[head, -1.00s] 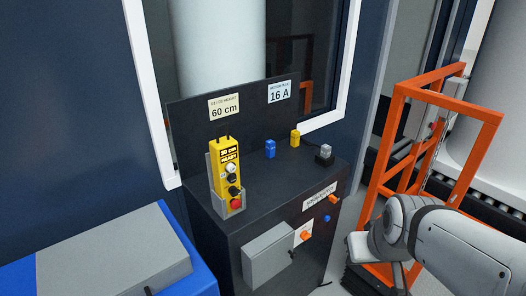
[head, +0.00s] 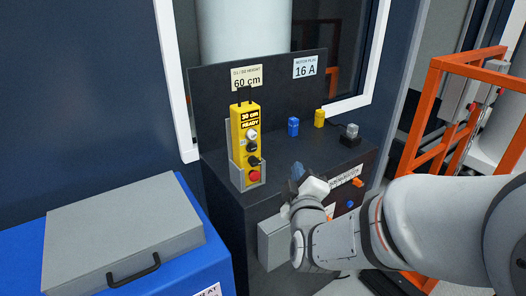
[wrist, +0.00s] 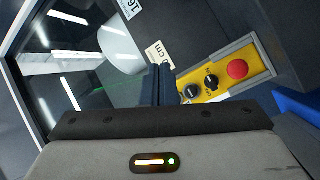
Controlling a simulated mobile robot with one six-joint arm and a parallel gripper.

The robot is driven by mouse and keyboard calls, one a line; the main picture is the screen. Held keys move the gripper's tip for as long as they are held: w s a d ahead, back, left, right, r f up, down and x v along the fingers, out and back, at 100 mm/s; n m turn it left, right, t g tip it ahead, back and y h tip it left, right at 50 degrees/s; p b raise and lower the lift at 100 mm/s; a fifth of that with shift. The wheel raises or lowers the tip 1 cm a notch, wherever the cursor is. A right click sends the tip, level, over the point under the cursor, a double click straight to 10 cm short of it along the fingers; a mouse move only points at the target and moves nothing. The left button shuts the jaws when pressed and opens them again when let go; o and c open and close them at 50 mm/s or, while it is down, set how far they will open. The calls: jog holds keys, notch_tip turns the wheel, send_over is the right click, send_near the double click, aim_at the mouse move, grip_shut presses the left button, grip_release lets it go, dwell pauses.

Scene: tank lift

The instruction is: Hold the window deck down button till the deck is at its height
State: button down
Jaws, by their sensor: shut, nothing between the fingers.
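A yellow pendant (head: 245,135) stands in a grey holder on the dark bench. Its display (head: 249,121) reads "30 cm" and "READY". Below are a white button (head: 252,134), two black controls (head: 253,152) and a red button (head: 254,175). In the wrist view, the black controls (wrist: 192,91) and red button (wrist: 237,69) show; labels are too small to read. A sign (head: 246,78) above reads "60 cm". My gripper (head: 296,172) is shut and empty, right of the pendant and apart from it; its fingers show in the wrist view (wrist: 157,84).
A blue plug (head: 293,127), a yellow plug (head: 319,118) and a grey connector (head: 350,135) stand on the bench. A "16 A" sign (head: 305,67) is behind. A blue cabinet with a grey lid (head: 120,230) is at left. An orange rail frame (head: 440,100) stands at right.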

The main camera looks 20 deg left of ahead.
aim_at(253, 148)
jog(key=s+a+n+t, duration=0.1)
jog(key=s+a+n+t+b, duration=0.1)
jog(key=s+a+n+t, duration=0.1)
jog(key=shift+s+a+r+t+y+b, duration=0.15)
jog(key=shift+r+t+y+b, duration=0.1)
jog(key=shift+t+y+b, duration=0.15)
jog(key=w+a, duration=0.6)
jog(key=shift+a+p, duration=0.25)
jog(key=shift+p, duration=0.2)
jog(key=shift+a, duration=0.1)
dwell(2.0)
jog(key=shift+w+a+b, duration=0.2)
jog(key=shift+a+b, duration=0.05)
jog(key=shift+b, duration=0.05)
jog(key=shift+w+a, duration=0.3)
jog(key=shift+a, duration=0.05)
dwell(2.1)
